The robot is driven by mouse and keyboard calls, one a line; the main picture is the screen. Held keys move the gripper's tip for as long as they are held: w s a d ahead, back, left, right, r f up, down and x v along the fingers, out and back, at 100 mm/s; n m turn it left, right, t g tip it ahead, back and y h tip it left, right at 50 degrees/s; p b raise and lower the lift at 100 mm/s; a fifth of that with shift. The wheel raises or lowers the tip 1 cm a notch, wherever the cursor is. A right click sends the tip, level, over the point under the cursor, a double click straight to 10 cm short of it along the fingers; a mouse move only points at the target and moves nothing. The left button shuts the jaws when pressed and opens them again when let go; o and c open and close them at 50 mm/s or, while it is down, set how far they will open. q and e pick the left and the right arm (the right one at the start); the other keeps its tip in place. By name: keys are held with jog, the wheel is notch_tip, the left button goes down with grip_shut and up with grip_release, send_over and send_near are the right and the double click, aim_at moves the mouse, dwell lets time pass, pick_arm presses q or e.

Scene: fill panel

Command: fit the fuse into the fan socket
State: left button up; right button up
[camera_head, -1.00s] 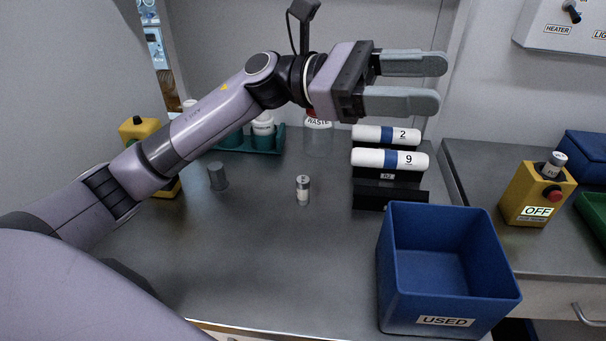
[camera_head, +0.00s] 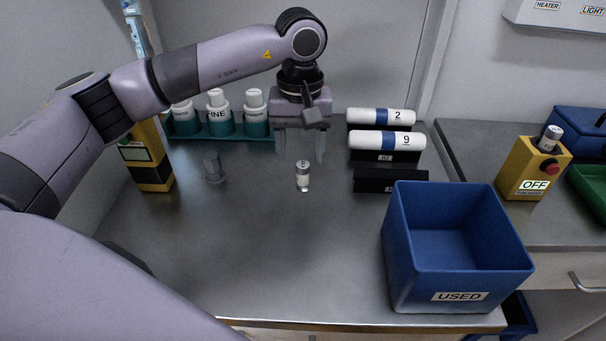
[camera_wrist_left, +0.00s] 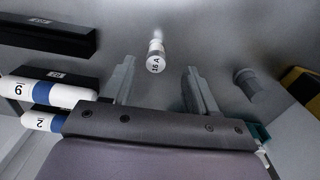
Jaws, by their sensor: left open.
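A small silver and white fuse (camera_head: 303,178) stands upright on the grey worktop. In the left wrist view the fuse (camera_wrist_left: 156,56) shows "16 A" on its top. My left gripper (camera_head: 301,158) points down just behind the fuse in the head view, open and empty. In the left wrist view the left gripper (camera_wrist_left: 158,68) has its two fingers apart, with the fuse between and slightly beyond the tips. A wall panel (camera_head: 560,12) shows only its lower edge, with "HEATER" and "LIGHT" labels. I see no fan label or fan socket. My right gripper is not in view.
A grey cylinder (camera_head: 213,168) stands left of the fuse. A blue "USED" bin (camera_head: 455,283) is front right. White cartridges (camera_head: 386,141) lie on black holders. Bottles stand in a green rack (camera_head: 215,137). A yellow box (camera_head: 533,178) reading "OFF" holds another small cylinder (camera_head: 550,138).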

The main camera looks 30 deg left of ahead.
aim_at(303, 164)
pick_arm(q)
jog(key=f, duration=0.5)
jog(key=shift+w+d+p, duration=0.1)
jog(key=shift+w+p, duration=0.15)
jog(key=shift+p, duration=0.1)
grip_shut()
jog(key=shift+r, duration=0.1)
